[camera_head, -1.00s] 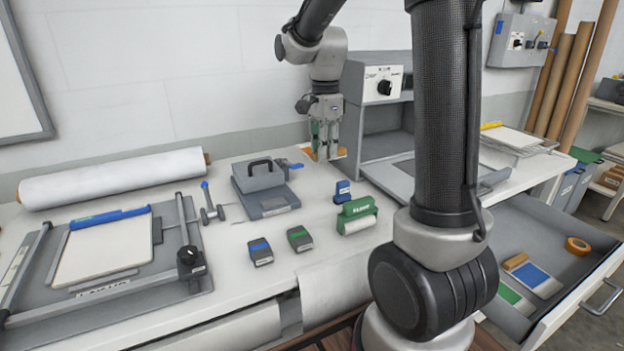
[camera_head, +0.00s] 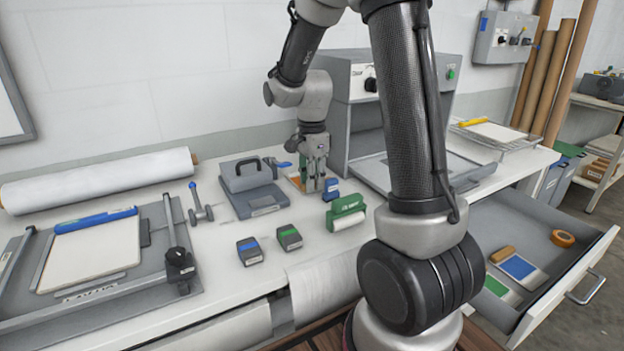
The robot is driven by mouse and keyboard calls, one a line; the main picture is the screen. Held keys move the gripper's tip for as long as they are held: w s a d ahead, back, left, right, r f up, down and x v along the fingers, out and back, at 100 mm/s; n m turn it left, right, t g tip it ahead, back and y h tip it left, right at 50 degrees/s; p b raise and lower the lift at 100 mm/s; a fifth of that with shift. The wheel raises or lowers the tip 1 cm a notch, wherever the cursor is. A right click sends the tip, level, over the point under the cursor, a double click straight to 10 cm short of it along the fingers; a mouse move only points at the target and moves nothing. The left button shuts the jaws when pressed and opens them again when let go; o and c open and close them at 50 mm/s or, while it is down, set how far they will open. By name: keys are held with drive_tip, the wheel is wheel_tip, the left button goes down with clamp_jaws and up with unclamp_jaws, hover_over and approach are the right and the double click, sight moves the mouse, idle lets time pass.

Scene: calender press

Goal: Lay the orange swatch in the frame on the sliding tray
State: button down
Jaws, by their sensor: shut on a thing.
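The orange swatch (camera_head: 297,182) shows as an orange patch beside and behind my fingers, left of the press. My gripper (camera_head: 314,185) points down and is shut on it, near the bench top. My fingers hide part of the swatch, and I cannot tell whether it touches the bench. The grey sliding tray (camera_head: 372,172) lies in front of the press opening, to the right of my gripper.
A blue block (camera_head: 331,187) and a green roller-like tool (camera_head: 346,212) stand close to my gripper. A grey box with a handle (camera_head: 251,190) is to its left. The press (camera_head: 343,125) rises behind right. An open drawer (camera_head: 562,285) holds blue and green swatches.

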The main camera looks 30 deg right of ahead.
drive_tip(key=c, duration=1.3)
unclamp_jaws()
